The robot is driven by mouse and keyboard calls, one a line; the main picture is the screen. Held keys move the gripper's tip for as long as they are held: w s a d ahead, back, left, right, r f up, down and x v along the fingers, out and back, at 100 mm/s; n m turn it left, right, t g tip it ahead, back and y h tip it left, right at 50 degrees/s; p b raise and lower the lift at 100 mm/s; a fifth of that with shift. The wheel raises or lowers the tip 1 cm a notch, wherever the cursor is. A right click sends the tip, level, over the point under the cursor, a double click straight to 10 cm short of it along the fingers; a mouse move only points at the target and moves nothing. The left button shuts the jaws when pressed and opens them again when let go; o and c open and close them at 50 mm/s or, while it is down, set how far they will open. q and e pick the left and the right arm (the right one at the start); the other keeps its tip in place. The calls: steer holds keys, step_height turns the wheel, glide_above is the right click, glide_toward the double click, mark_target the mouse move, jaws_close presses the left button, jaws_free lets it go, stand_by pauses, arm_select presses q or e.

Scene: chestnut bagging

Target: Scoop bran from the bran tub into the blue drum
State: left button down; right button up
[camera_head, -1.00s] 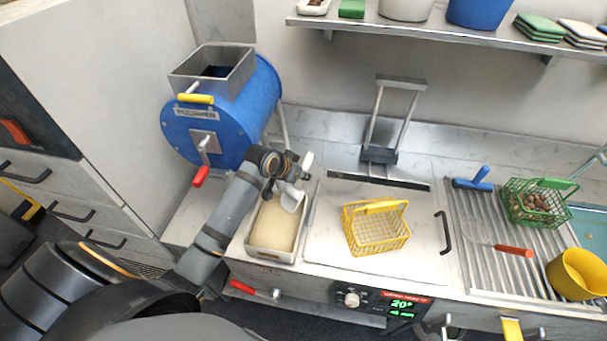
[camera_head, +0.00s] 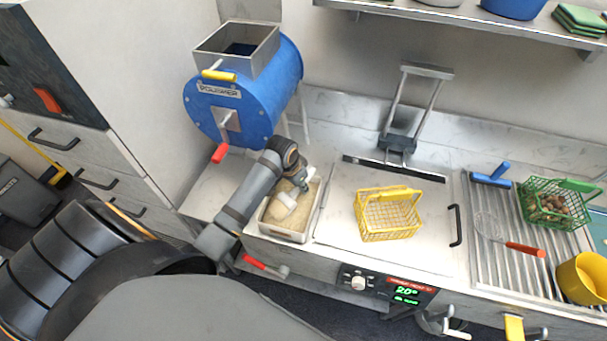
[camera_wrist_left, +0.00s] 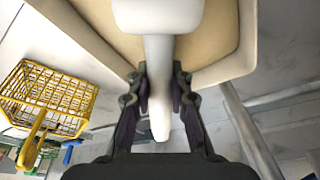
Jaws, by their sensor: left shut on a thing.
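The bran tub (camera_head: 287,236) is a cream rectangular tub of tan bran on the counter below the blue drum. The blue drum (camera_head: 228,108) lies on its side on a stand, with an open square metal hopper (camera_head: 236,46) on top. My left gripper (camera_head: 303,184) is over the tub, shut on the handle of a white scoop (camera_head: 287,200). The scoop's head is down at the bran inside the tub. In the left wrist view the fingers (camera_wrist_left: 160,88) pinch the white handle (camera_wrist_left: 158,60) and the scoop head (camera_wrist_left: 158,14) is against the bran. My right gripper is not in view.
A yellow wire basket (camera_head: 388,216) stands on the metal lid right of the tub. A ribbed drainboard (camera_head: 492,262) holds a skimmer, a green basket of chestnuts (camera_head: 550,203) and a yellow bucket (camera_head: 583,278). A red drum crank (camera_head: 219,153) hangs near my left arm.

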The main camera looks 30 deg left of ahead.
arm_select(q)
steer(key=r+g+p, duration=0.1)
steer(key=w+g+p, duration=0.1)
steer(key=p, duration=0.1)
steer(key=shift+d+r+g+y, duration=0.2)
steer(key=shift+r+g+y, duration=0.15)
steer(key=shift+g+y, duration=0.05)
steer(key=shift+w+d+r+g, duration=0.1)
steer(key=shift+w+r+g, duration=0.2)
steer(key=shift+w+g, duration=0.35)
steer(key=shift+g+y, duration=0.3)
steer(key=shift+g, duration=0.15)
steer(key=shift+w+r, duration=0.2)
steer(key=shift+r, duration=0.05)
steer(key=shift+s, duration=0.1)
